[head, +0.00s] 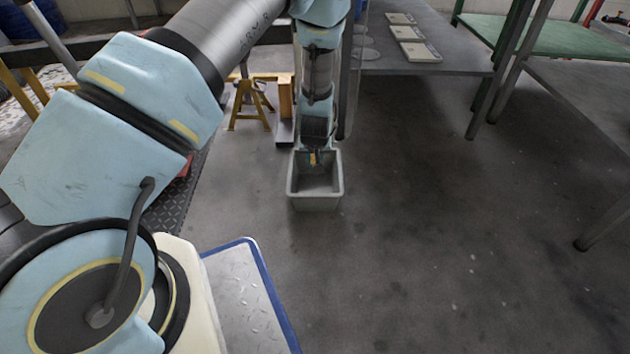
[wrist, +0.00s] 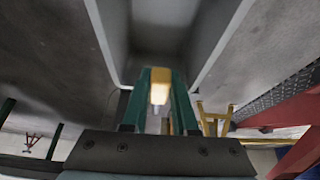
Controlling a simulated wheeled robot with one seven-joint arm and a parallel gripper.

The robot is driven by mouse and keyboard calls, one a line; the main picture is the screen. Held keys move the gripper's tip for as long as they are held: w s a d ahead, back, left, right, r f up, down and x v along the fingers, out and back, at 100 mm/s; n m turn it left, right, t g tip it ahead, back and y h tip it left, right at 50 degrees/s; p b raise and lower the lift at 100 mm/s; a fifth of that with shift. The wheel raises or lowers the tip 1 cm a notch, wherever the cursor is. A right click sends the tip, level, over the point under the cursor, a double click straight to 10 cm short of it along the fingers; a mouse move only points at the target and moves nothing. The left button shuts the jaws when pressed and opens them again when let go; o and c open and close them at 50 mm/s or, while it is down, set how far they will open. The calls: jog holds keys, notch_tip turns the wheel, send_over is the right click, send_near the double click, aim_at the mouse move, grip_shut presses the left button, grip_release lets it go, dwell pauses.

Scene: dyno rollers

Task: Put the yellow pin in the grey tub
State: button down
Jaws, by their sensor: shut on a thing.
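The grey tub (head: 316,203) stands on the floor in the middle of the head view. In the wrist view its rim (wrist: 222,45) and inside fill the upper middle. My gripper (head: 313,152) points down at the tub's far part in the head view. It is shut on the yellow pin (head: 313,159), whose end shows between the two green fingers in the wrist view (wrist: 160,92). The pin is over the tub's opening or just inside it; its exact height against the rim is hard to tell. The inside of the tub that I can see looks empty.
A grey table (head: 425,68) with pale flat pieces stands behind on the right, and a green bench (head: 540,38) beyond it. A yellow stand (head: 250,105) is left of the tub. The floor to the right (head: 430,230) is clear.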

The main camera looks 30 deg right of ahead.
notch_tip(320, 180, down, 10)
jog(key=b, duration=0.5)
jog(key=shift+d, duration=0.1)
jog(key=shift+f, duration=0.25)
jog(key=shift+f+b, duration=0.35)
jog(key=c, duration=0.7)
grip_release()
jog(key=shift+r, duration=0.1)
